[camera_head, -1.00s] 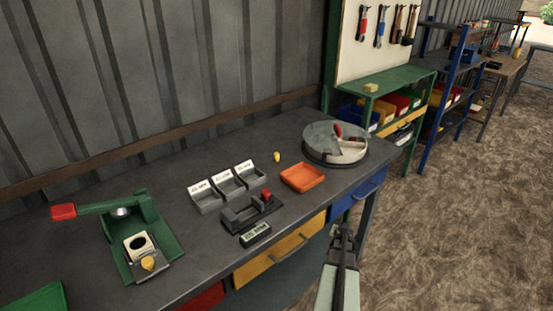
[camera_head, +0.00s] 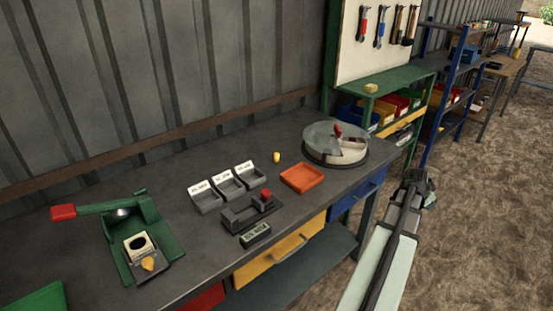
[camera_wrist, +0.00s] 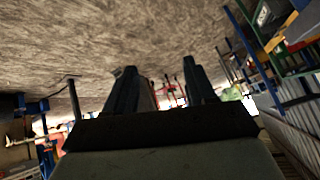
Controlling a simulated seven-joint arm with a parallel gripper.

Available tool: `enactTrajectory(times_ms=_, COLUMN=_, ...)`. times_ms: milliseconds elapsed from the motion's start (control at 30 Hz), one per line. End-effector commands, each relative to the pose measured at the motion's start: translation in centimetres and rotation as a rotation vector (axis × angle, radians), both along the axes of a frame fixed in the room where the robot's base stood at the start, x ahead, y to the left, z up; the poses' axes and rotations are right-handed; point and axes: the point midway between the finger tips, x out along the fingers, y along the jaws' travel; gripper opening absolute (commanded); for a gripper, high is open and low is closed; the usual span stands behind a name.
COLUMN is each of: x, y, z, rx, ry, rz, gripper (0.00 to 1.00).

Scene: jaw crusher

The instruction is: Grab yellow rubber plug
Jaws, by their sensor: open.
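A small yellow plug-like piece (camera_head: 277,157) stands on the dark workbench, behind the orange tray and left of the round dish. A second yellow lump (camera_head: 148,264) sits at the front of the green lever press at the left. I cannot tell for certain which is rubber. My gripper (camera_head: 416,178) is off the bench's right end, over the floor, well apart from both. In the wrist view my two fingers (camera_wrist: 158,85) stand apart with nothing between them. No yellow plug is seen in the wrist view.
The bench holds an orange tray (camera_head: 302,178), three labelled grey bins (camera_head: 228,187), a dark fixture with a red part (camera_head: 250,210), a round dish with a clear cover (camera_head: 336,145) and the green press (camera_head: 150,230). A green shelf (camera_head: 385,85) stands beyond. Floor at right is open.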

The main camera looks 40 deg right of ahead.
Motion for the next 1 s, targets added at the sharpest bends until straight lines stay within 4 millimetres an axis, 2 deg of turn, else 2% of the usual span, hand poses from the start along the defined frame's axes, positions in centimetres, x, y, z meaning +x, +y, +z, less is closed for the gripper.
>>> enactTrajectory(times_ms=100, x=-1.8, y=0.3, z=2.1, rx=0.0, ry=-0.004, rz=-0.066, gripper=0.55)
enactTrajectory(times_ms=267, x=-3.2, y=0.6, z=4.3, rx=0.005, ry=-0.004, rz=-0.124, gripper=0.55)
enactTrajectory(times_ms=333, x=-3.4, y=0.8, z=5.2, rx=0.011, ry=-0.001, rz=-0.136, gripper=0.55)
enactTrajectory(times_ms=433, x=-2.6, y=1.0, z=6.4, rx=0.026, ry=0.008, rz=-0.128, gripper=0.55)
enactTrajectory(times_ms=667, x=3.5, y=1.6, z=7.6, rx=0.087, ry=0.055, rz=0.034, gripper=0.55)
enactTrajectory(times_ms=767, x=6.7, y=2.0, z=7.8, rx=0.113, ry=0.079, rz=0.13, gripper=0.55)
enactTrajectory(times_ms=867, x=11.0, y=2.7, z=8.2, rx=0.143, ry=0.109, rz=0.254, gripper=0.55)
enactTrajectory(times_ms=1000, x=18.4, y=4.7, z=9.1, rx=0.186, ry=0.162, rz=0.481, gripper=0.55)
